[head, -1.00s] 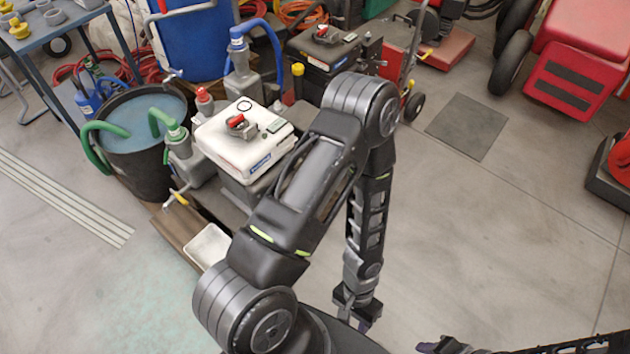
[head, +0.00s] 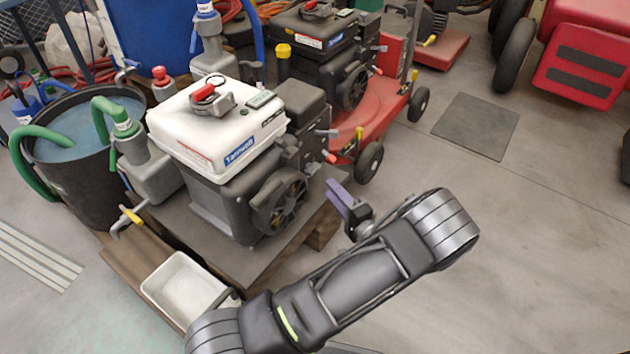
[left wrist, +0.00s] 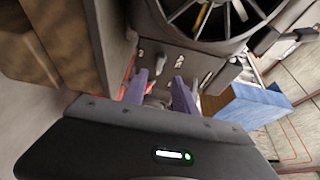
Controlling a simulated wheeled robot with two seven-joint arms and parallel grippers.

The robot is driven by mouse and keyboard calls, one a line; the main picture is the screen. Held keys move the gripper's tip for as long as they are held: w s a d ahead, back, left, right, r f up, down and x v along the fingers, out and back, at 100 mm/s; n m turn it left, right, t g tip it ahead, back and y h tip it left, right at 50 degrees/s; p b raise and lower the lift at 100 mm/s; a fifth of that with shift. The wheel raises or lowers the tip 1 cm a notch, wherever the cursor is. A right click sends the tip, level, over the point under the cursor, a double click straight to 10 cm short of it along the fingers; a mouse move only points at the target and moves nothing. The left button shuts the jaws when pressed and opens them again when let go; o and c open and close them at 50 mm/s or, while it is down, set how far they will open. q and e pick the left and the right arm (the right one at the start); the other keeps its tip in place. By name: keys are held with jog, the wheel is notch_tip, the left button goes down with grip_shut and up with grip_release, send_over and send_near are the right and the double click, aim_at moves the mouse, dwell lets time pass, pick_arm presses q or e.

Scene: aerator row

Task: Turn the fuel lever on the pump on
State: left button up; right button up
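The pump with the white tank (head: 215,125) and dark engine stands on a low platform in the head view. On its right side, a red-tipped lever (head: 331,157) and a grey lever (head: 327,133) stick out. I cannot tell for certain which is the fuel lever. My left gripper (head: 350,204) is open and empty, to the right of the engine and below these levers. In the left wrist view its two purple fingers (left wrist: 160,92) are apart, in front of the engine's grey panel (left wrist: 185,65) with slots and small levers. My right gripper is out of view.
A red wheeled machine (head: 375,115) stands close behind the pump's right side. A white tray (head: 185,287) lies at the platform's front. A black water tub (head: 80,150) with green hoses is at left.

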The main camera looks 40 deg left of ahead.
aim_at(315, 172)
pick_arm(q)
jog(key=shift+a, duration=0.15)
jog(key=b+x, duration=0.2)
jog(key=x, duration=0.4)
jog(key=shift+w+a+f+b, duration=0.1)
jog(key=shift+a+f+b, duration=0.1)
jog(key=shift+b, duration=0.1)
jog(key=shift+w+a+r, duration=0.2)
jog(key=shift+w+a, duration=0.05)
jog(key=shift+a, duration=0.3)
grip_shut()
